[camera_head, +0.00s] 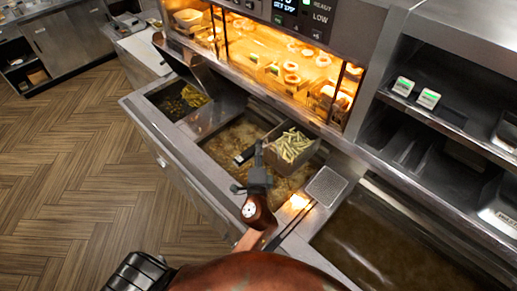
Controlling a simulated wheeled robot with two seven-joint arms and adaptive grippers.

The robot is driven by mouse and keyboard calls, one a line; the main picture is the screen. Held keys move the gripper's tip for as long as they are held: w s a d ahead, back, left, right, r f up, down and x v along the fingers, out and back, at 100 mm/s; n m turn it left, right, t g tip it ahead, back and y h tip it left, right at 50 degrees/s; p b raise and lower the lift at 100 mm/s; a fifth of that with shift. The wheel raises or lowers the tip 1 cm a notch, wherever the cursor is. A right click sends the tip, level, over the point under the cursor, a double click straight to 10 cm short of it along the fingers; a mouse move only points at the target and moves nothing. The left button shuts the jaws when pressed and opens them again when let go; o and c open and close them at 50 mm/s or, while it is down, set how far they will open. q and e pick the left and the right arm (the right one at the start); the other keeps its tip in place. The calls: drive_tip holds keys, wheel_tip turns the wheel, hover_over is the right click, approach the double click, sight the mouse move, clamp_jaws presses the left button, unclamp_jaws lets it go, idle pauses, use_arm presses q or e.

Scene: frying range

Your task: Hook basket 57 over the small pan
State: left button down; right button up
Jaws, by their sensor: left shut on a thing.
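A metal wire basket (308,153) of pale fries hangs over the right back part of an oil-filled fryer pan (218,150). No number can be read on the basket, so I cannot confirm that it is 57. My left gripper (258,160) is shut on the basket's handle at its left side, above the oil. The gripper hides most of the handle. I cannot tell whether the basket touches the pan's back rim. A second, wider oil pan (385,255) lies at the lower right. My right gripper is not in view.
A bin with dark and yellow-green bits (180,100) sits left of the pan. A lit warming cabinet (290,65) with onion rings stands behind. Shelves (440,125) stand at right. Wood floor (70,180) is clear at left.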

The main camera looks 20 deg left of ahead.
use_arm(q)
drive_tip(key=shift+f+b, duration=0.45)
drive_tip(key=shift+f, duration=0.15)
idle(0.7)
drive_tip(key=c, duration=1.7)
unclamp_jaws()
drive_tip(key=shift+c, duration=0.2)
drive_tip(key=shift+f, duration=0.1)
drive_tip(key=v, duration=1.2)
